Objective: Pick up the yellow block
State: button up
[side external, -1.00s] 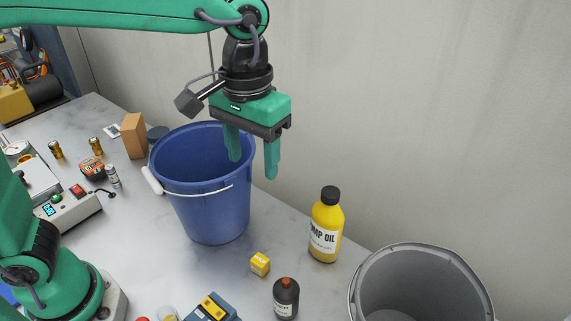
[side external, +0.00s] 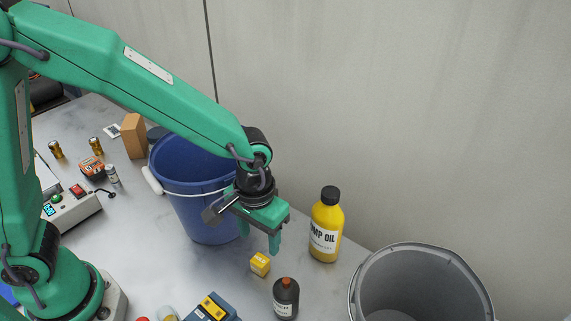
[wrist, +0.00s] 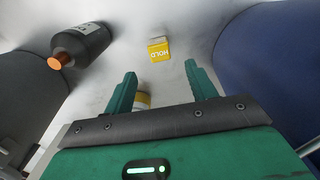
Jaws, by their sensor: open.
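The yellow block (side external: 260,264) is a small cube on the grey table, between the blue bucket and the dark bottle. In the wrist view the yellow block (wrist: 159,50) shows a white side with "HOLD" lettering on yellow, beyond the fingertips. My gripper (side external: 259,244) is open and empty, above the block in the side view. In the wrist view my gripper's two green fingers (wrist: 160,70) stand apart, with nothing between their tips.
A blue bucket (side external: 197,213) stands left of the block. A yellow oil bottle (side external: 327,218) is at the right rear, and a dark bottle (side external: 286,300) with an orange-brown cap is close in front. A grey bucket (side external: 372,285) stands further right. A blue-and-yellow device (side external: 215,310) lies at the front.

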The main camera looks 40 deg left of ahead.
aim_at(260, 259)
jog(key=shift+f, duration=1.35)
jog(key=shift+f, duration=0.1)
jog(key=shift+s+f, duration=0.2)
jog(key=shift+f, duration=2.25)
jog(key=c, duration=1.1)
jog(key=shift+o, duration=0.2)
jog(key=shift+r, duration=0.1)
